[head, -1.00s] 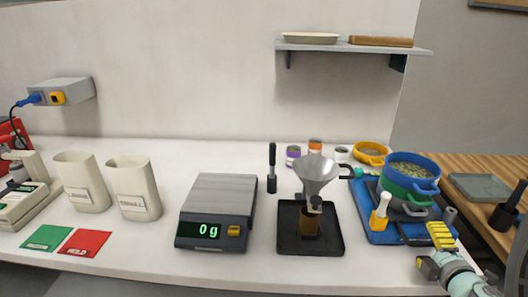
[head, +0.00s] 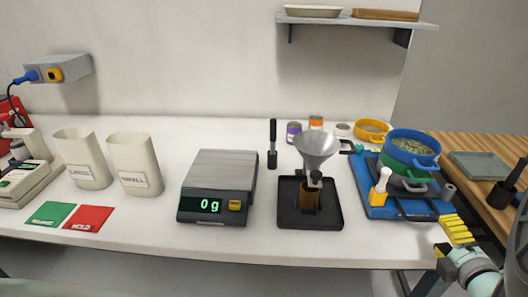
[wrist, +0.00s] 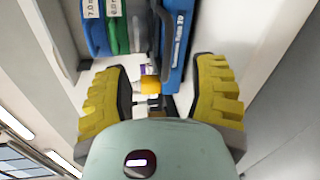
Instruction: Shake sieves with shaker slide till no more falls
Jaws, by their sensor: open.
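A blue sieve (head: 413,143) holding greenish pellets is stacked on a green sieve (head: 397,170). The stack stands on the blue shaker base (head: 376,207) at the right of the bench. A dark bar, apparently the slide handle (head: 412,217), runs along the base's front. My gripper (head: 452,230) is open and empty at the bench's front right edge, in front of the base and apart from it. In the wrist view, the blue sieve (wrist: 94,28), green sieve (wrist: 117,27), dark handle (wrist: 165,35) and lettered blue base (wrist: 181,40) lie beyond my open yellow fingers (wrist: 160,78).
An orange ring-like pan (head: 372,130) sits behind the base.

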